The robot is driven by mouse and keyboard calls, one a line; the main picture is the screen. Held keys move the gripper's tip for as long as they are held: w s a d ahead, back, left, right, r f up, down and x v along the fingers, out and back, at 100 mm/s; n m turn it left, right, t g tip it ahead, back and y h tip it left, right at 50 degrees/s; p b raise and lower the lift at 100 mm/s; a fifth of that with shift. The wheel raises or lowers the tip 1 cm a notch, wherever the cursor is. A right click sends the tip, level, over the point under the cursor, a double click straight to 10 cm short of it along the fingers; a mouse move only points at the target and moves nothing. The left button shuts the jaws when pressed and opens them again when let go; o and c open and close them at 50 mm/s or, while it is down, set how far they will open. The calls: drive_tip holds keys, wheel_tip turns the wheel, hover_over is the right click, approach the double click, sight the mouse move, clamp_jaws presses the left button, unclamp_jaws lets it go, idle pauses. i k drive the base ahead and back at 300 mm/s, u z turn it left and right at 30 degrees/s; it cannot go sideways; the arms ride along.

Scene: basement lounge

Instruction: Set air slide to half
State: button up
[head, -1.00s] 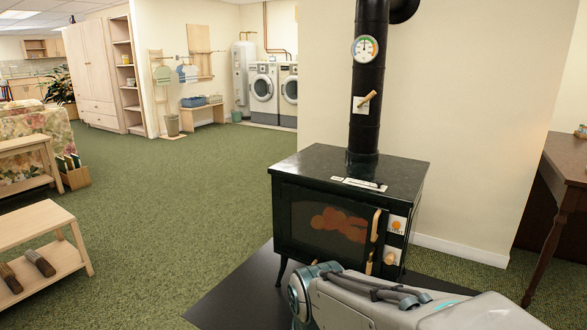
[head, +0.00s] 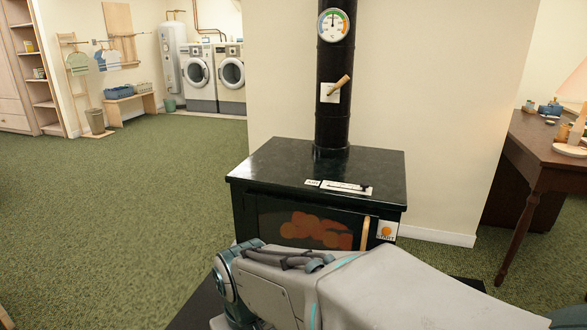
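The black wood stove (head: 290,165) stands in the middle of the head view. On its top, near the front edge, lies a pale strip with a dark line along it (head: 346,187), which looks like the air slide. A small dark knob seems to sit near the strip's right end, but it is too small to be sure. A small white label (head: 312,183) lies to the left of the strip. My arm crosses the lower front of the stove and hides part of its door. My gripper is out of the picture.
A flue pipe (head: 334,105) rises from the stove with a round gauge (head: 333,25) and a wooden-handled lever (head: 338,86). A brown desk (head: 540,150) stands at right. Green carpet at left is clear.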

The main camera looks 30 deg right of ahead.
sight(364, 185)
drive_tip(key=z, duration=0.8)
drive_tip(key=i, duration=0.8)
drive_tip(key=z, duration=0.9)
